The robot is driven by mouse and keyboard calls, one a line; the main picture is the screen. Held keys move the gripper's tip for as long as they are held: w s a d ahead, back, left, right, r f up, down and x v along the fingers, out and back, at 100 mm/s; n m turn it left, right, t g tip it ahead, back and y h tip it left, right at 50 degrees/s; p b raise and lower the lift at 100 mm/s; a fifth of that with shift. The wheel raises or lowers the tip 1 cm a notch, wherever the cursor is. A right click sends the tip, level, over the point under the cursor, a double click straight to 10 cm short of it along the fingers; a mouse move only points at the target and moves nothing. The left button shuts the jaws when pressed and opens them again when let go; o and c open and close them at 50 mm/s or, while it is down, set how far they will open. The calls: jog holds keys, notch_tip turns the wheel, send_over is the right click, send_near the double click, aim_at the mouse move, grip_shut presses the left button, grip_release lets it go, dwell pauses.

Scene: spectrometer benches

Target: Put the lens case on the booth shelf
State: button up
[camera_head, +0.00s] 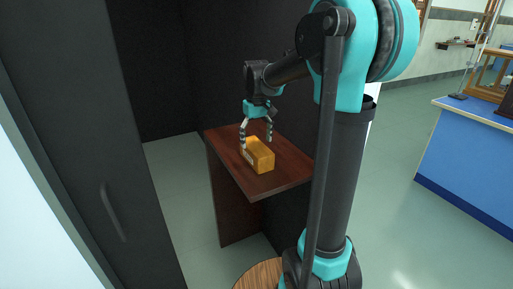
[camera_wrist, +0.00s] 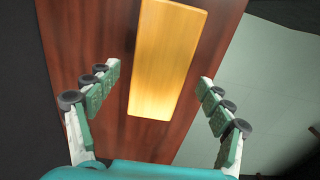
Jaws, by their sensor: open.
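The lens case, an orange-yellow block (camera_head: 259,156), rests on the dark reddish-brown booth shelf (camera_head: 280,183). In the wrist view the case (camera_wrist: 167,60) lies lengthwise on the wood-grained shelf (camera_wrist: 100,35). My gripper (camera_head: 256,140) is over the case, pointing down, with its fingers apart. In the wrist view my gripper (camera_wrist: 157,95) shows a finger on each side, with visible gaps between them and the case. It is open and holds nothing. The head view does not show clearly how far the fingertips are above the shelf.
Black booth walls (camera_head: 155,70) stand behind and beside the shelf. A dark door with a handle (camera_head: 112,210) is at the left. A round wooden top (camera_head: 260,275) is low in front. A blue bench (camera_head: 465,150) stands at the right, with open floor before it.

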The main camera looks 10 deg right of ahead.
aim_at(257, 146)
notch_tip(257, 146, up, 8)
jog(key=shift+r, duration=0.15)
dwell(0.4)
